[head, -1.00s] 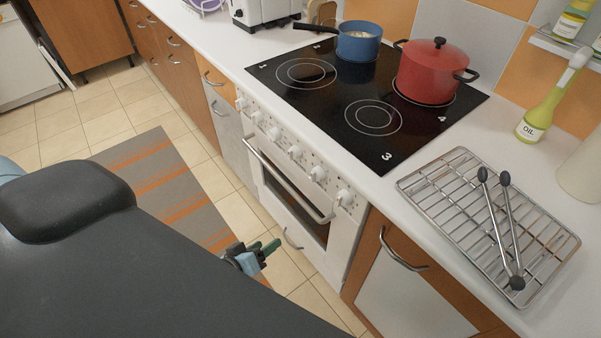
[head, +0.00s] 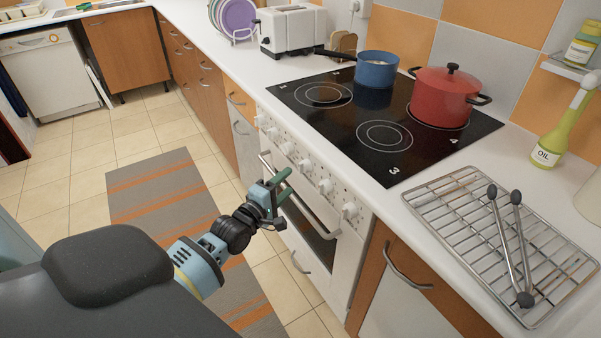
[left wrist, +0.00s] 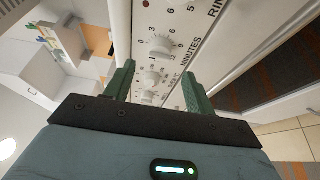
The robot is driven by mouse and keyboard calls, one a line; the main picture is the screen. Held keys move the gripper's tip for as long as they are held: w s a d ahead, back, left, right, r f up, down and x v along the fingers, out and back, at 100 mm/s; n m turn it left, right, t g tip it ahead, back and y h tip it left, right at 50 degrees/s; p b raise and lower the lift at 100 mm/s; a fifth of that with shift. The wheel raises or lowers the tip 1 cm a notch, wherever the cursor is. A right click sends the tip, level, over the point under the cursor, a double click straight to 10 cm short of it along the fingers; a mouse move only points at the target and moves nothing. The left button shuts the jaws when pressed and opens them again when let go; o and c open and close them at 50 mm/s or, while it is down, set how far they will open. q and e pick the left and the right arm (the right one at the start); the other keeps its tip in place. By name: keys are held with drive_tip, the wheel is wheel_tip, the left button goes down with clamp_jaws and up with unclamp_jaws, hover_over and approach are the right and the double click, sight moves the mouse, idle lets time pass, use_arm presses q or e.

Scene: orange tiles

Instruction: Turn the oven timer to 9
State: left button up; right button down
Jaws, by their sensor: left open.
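The oven (head: 310,225) is white, with a row of white knobs along its front panel below the hob. In the left wrist view a white knob (left wrist: 161,47) labelled MINUTES, with numbers around it, appears beyond my fingers. A knob marked °C (left wrist: 152,77) shows between the fingers. My left gripper (head: 281,186) has green fingers, is open and empty, and is in front of the oven near the knobs and door handle. Its fingers also show in the left wrist view (left wrist: 158,70), apparently apart from the knobs. The timer's exact setting is too small to read. My right gripper is out of view.
The oven door handle (head: 300,200) sticks out below the knobs. A red pot (head: 443,98) and a blue pan (head: 377,70) stand on the black hob (head: 350,118). A wire rack (head: 460,215) with tongs (head: 508,245) lies on the counter. A striped rug (head: 165,195) covers the floor.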

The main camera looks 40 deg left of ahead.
sight(302, 169)
use_arm(q)
drive_tip(key=shift+w+b, duration=0.3)
drive_tip(key=shift+w, duration=3.25)
drive_tip(key=c, duration=1)
drive_tip(key=shift+f, duration=0.1)
